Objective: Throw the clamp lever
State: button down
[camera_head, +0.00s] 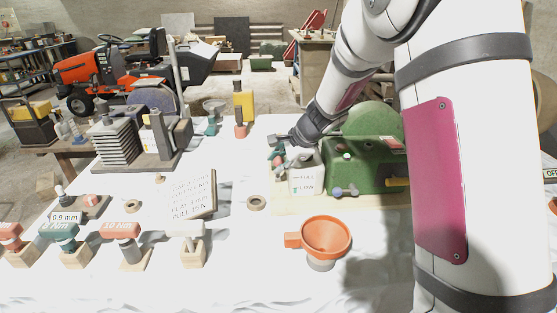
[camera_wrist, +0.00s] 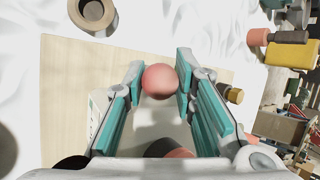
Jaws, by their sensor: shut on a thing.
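A red ball knob (camera_wrist: 160,81) sits between the teal-lined fingertips of my gripper (camera_wrist: 160,72) in the wrist view. I take it as the clamp lever's handle, but the lever's shaft is not clear. The fingers are closed against the knob's sides. In the head view my gripper (camera_head: 278,153) is at the left end of the green machine (camera_head: 365,168), above a white block marked FULL and LOW (camera_head: 305,176). The knob is hard to make out there. A darker red rounded part (camera_wrist: 178,153) shows low between the fingers in the wrist view.
An orange funnel (camera_head: 326,237) stands in front of the machine. Tools with coloured handles, such as the teal one (camera_head: 58,232), stand along the front left. White cloth is clear between them.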

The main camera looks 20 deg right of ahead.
jog(key=shift+s+a+f, duration=0.2)
jog(key=shift+s+f, duration=0.25)
jog(key=c, duration=1.3)
grip_release()
jog(key=shift+d+r, duration=0.1)
jog(key=shift+r, duration=0.2)
jog(key=v, duration=1.1)
jog(key=shift+d+r, duration=0.2)
jog(key=shift+s, duration=0.1)
